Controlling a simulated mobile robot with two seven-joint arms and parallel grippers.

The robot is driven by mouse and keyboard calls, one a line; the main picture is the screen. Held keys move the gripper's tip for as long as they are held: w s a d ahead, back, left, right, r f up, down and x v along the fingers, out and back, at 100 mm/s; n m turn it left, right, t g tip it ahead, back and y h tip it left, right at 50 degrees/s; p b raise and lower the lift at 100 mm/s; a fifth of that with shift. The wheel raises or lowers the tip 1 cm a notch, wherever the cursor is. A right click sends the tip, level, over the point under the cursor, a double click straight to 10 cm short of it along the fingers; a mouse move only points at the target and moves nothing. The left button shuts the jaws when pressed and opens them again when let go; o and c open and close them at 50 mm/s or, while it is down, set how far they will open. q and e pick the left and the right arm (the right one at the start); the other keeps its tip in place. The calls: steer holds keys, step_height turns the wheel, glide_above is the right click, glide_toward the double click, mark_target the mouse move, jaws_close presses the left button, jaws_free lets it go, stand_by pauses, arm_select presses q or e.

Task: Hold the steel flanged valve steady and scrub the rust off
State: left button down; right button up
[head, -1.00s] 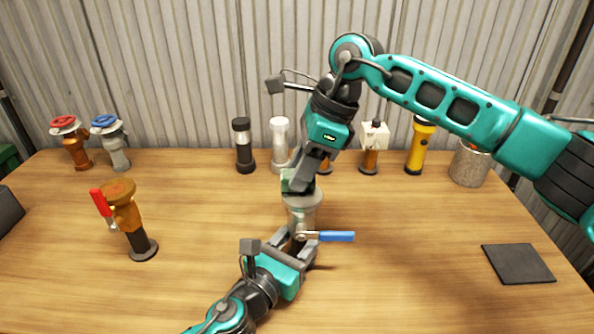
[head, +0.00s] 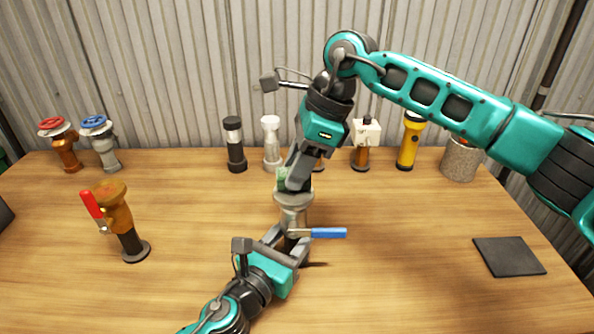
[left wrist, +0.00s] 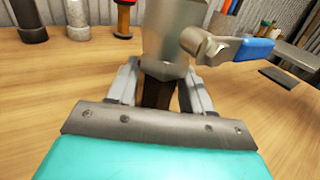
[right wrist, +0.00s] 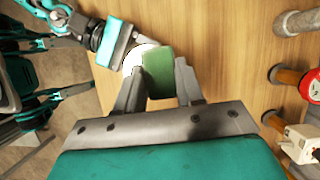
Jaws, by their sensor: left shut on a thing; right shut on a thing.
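The steel flanged valve (head: 294,217), grey with a blue lever (head: 328,233), stands upright near the table's middle. My left gripper (head: 290,246) is shut on its lower part; the left wrist view shows the dark stem between the fingers, below the grey body (left wrist: 170,42). My right gripper (head: 295,182) comes down from above, shut on a green scrubbing pad (right wrist: 158,72). The pad is at the valve's top flange, which it partly hides in the right wrist view. Whether it touches the flange, and any rust beneath it, I cannot tell.
A rusty brown valve with a red lever (head: 117,212) stands at left. Two handwheel valves (head: 65,150) are behind it. Several flashlight-like items, including a yellow one (head: 408,145), and a speckled canister (head: 460,160) line the back. A dark flat mat (head: 508,256) lies at right.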

arm_select(q)
steer(key=shift+d+r, duration=0.1)
steer(key=shift+r, duration=0.15)
arm_select(e)
steer(key=shift+a, duration=0.65)
steer(key=shift+s, duration=1.65)
steer(key=shift+d, duration=0.65)
steer(key=shift+w+d, duration=0.1)
steer(key=shift+w, duration=1.65)
steer(key=shift+d, duration=0.65)
steer(key=shift+s, duration=1.55)
steer(key=shift+s+r, duration=0.1)
steer(key=shift+s, duration=0.1)
arm_select(q)
steer(key=shift+f, duration=0.1)
arm_select(e)
step_height(320, 180, up, 8)
